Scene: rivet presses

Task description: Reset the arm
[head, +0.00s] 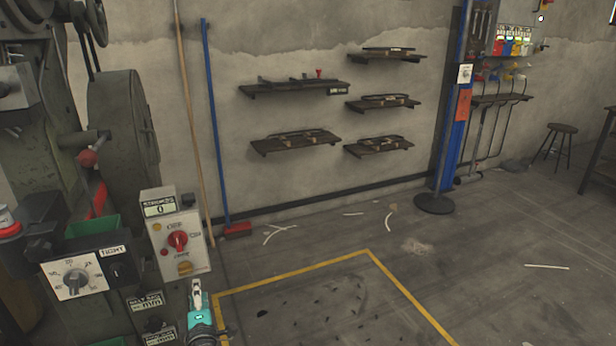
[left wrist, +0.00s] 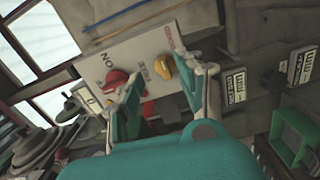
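My left gripper (head: 197,292) is low in the head view, just below and in front of the grey control box (head: 160,232). In the left wrist view its two fingers (left wrist: 168,82) stand apart with nothing held between them. Beyond the fingers is the box face (left wrist: 148,42) with a red rotary switch (left wrist: 117,79) and a yellow knob (left wrist: 162,67). In the head view the red switch (head: 178,241) sits above the yellow knob (head: 184,268), and a counter above them reads 0. My right gripper is in neither view.
A green machine (head: 125,125) stands at the left, with a dial panel (head: 76,277) beside the box. A broom (head: 237,230) and a wooden pole lean on the wall. Shelves (head: 295,143) hang behind. The yellow-marked floor area (head: 330,300) holds only small dark scraps.

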